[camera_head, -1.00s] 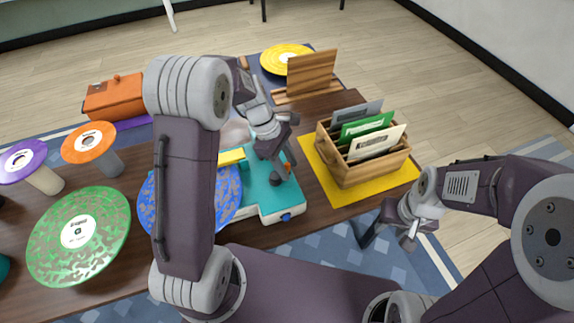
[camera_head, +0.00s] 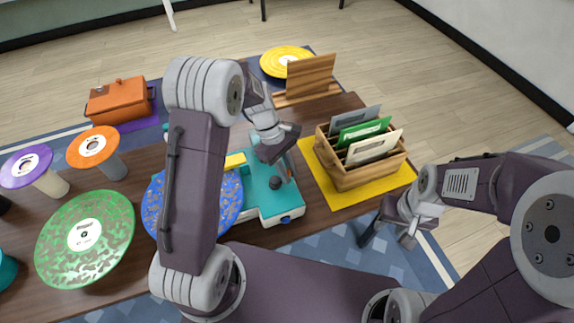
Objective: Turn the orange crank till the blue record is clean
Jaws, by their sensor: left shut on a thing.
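The blue record (camera_head: 231,196) lies on the teal and white record-cleaning machine (camera_head: 262,203). It carries pale speckles, and my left arm hides its middle. My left gripper (camera_head: 287,168) reaches down over the machine's right part and is shut on the orange crank (camera_head: 291,173), which is mostly hidden by the fingers. A dark round knob (camera_head: 275,183) sits beside it. My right gripper (camera_head: 388,238) is open and empty, off the table's front right edge.
A wooden crate (camera_head: 362,178) of record sleeves stands on a yellow mat (camera_head: 330,193) just right of the machine. A green speckled record (camera_head: 112,230), an orange-topped stand (camera_head: 93,147) and a purple-topped stand (camera_head: 25,167) are at left. A wooden stand (camera_head: 308,75) is behind.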

